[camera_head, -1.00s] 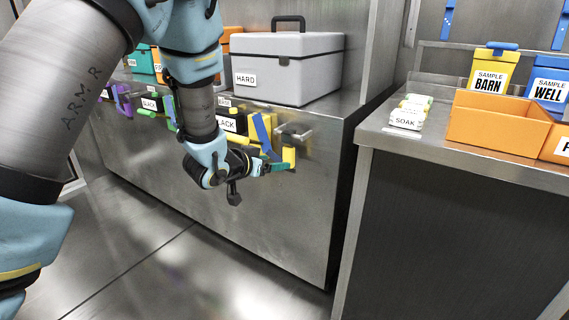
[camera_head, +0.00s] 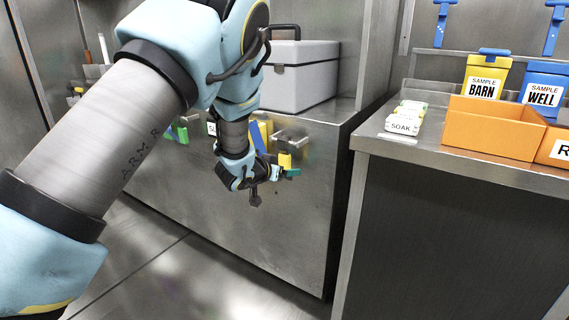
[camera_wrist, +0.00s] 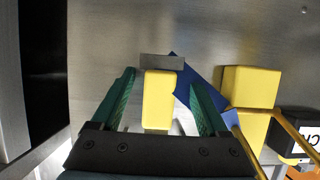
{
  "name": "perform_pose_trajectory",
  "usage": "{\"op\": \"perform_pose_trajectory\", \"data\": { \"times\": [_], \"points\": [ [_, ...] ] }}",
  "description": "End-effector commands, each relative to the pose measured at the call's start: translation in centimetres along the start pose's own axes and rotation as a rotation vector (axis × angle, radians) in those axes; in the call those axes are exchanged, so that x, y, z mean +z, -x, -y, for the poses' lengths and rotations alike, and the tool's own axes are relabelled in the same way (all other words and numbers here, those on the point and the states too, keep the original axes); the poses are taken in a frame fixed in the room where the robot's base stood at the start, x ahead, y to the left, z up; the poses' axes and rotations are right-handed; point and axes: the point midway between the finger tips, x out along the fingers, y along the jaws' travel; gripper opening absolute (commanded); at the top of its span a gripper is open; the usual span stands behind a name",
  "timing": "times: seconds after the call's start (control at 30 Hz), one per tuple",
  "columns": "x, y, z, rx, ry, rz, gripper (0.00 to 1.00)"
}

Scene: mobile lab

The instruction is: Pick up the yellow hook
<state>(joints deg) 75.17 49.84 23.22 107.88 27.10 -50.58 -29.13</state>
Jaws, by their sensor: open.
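The yellow hook (camera_head: 285,160) is on the front of the steel cabinet, just below a metal bracket. In the wrist view the yellow hook (camera_wrist: 158,98) shows as an upright block between the two green fingers, with a grey metal plate at its top end. My gripper (camera_head: 290,173) is at the hook in the head view. In the wrist view my gripper (camera_wrist: 160,88) is open, with one finger on each side of the hook and visible gaps beside it.
A blue strip (camera_wrist: 205,95) slants close by the right finger, with another yellow block (camera_wrist: 250,87) beyond it. A grey case (camera_head: 305,75) stands on the cabinet. The right counter (camera_head: 450,160) holds an orange bin (camera_head: 495,128). The floor before the cabinet is clear.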

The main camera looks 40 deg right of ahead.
Motion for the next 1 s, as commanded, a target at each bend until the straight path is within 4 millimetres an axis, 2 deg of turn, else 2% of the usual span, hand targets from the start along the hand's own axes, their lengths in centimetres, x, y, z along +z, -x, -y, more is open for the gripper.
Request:
{"op": "perform_pose_trajectory", "data": {
  "times": [0.07, 0.1, 0.77, 1.0],
  "points": [
    [-0.01, 0.02, 0.0, 0.0, 0.0, 0.0, 0.78],
    [-0.01, 0.03, 0.0, 0.0, 0.0, 0.0, 0.74],
    [0.0, 0.05, 0.0, 0.0, 0.0, 0.0, 0.0],
    [0.0, 0.05, 0.0, 0.0, 0.0, 0.0, 0.0]
  ]
}}
